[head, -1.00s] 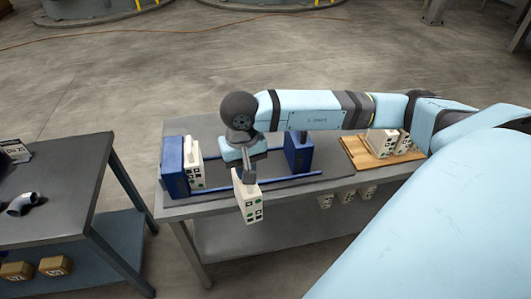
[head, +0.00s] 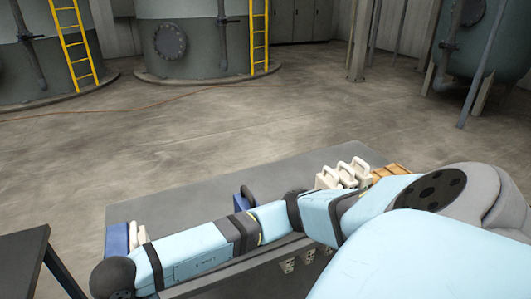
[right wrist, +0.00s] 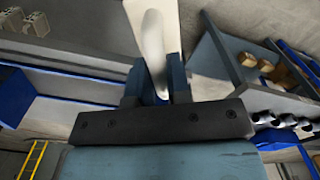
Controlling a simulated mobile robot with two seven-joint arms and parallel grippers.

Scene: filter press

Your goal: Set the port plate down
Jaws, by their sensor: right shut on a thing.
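My right gripper (right wrist: 154,92) is shut on the white port plate (right wrist: 152,25), gripping its rounded handle in the right wrist view. In the head view the right arm reaches left along the front of the press, and its gripper and the held plate are out of frame. Behind the arm stand a blue end plate (head: 117,238) with white plates (head: 138,234) beside it, and a second blue plate (head: 242,202) further right. The arm hides much of the press and its rails. My left gripper is not in view.
Several white handled plates (head: 343,174) stand at the table's right end by a wooden board (head: 390,170). The grey table top (head: 280,172) behind the press is bare. A dark side table (head: 27,262) stands at left. Small tan boxes (right wrist: 270,75) show in the right wrist view.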

